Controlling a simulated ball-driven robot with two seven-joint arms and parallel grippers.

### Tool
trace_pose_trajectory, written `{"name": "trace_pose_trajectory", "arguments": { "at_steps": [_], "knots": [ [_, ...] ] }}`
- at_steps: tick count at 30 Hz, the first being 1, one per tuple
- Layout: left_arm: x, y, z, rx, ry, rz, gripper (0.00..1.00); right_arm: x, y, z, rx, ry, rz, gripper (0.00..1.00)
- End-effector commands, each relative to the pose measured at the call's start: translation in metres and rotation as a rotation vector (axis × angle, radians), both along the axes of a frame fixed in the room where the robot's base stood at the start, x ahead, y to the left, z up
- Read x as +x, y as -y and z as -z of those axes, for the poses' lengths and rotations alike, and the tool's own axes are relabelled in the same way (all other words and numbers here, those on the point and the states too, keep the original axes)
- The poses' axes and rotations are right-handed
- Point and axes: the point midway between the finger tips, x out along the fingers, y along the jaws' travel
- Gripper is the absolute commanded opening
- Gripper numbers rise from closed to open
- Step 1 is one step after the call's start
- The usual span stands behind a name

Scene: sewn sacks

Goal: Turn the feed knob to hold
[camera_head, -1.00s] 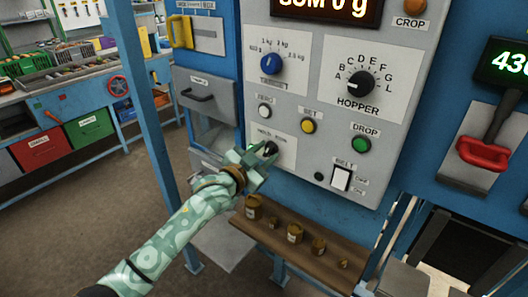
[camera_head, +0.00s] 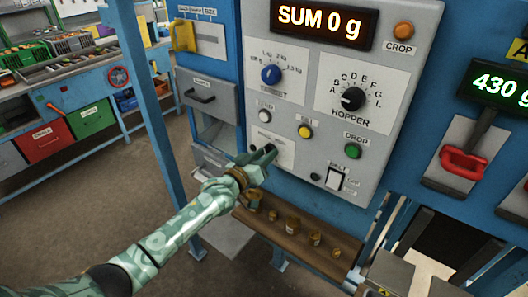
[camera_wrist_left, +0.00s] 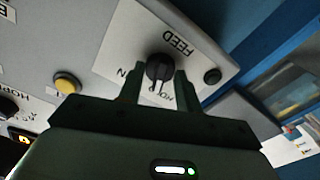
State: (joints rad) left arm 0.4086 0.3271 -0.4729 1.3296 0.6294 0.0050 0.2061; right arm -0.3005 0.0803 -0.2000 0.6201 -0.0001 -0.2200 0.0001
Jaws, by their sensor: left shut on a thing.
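The feed knob (camera_wrist_left: 160,67) is small, round and black, on a white plate marked FEED in the left wrist view. My left gripper (camera_wrist_left: 158,80) has a finger on each side of it and is shut on it. The knob's pale mark points down in that view, between the partly hidden labels ending in N and starting with HOL. I cannot tell exactly which it meets. In the head view my left gripper (camera_head: 266,156) reaches the lower left of the grey panel (camera_head: 310,100) and mostly covers the knob. My right gripper is not in view.
A yellow button (camera_head: 305,132), a white button (camera_head: 265,116) and the blue target knob (camera_head: 271,75) are close by. The hopper knob (camera_head: 353,99) is farther right. A shelf (camera_head: 290,238) with several small brass weights lies below. A blue post (camera_head: 148,95) stands left of my forearm.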

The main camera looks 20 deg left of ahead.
Motion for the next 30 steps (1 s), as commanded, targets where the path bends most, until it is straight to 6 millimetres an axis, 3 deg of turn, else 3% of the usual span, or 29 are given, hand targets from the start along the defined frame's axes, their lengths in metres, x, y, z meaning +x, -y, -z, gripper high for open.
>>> {"name": "trace_pose_trajectory", "arguments": {
  "at_steps": [10, 26, 27, 29, 30],
  "knots": [
    [0.0002, -0.0002, -0.0003, -0.127, -0.046, 0.0, 0.12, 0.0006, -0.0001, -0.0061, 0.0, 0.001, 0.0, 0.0],
    [0.0003, -0.0004, -0.0001, -0.15, -0.053, 0.0, 0.12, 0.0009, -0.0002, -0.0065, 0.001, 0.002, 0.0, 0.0],
    [0.0003, -0.0004, -0.0001, -0.15, -0.053, 0.0, 0.43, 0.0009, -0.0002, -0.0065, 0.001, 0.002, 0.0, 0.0],
    [0.0003, -0.0004, -0.0001, -0.149, -0.053, 0.0, 0.56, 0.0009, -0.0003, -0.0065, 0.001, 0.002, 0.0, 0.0],
    [0.0002, -0.0003, -0.0002, -0.149, -0.053, 0.0, 0.56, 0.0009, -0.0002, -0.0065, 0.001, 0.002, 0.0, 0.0]
  ]
}}
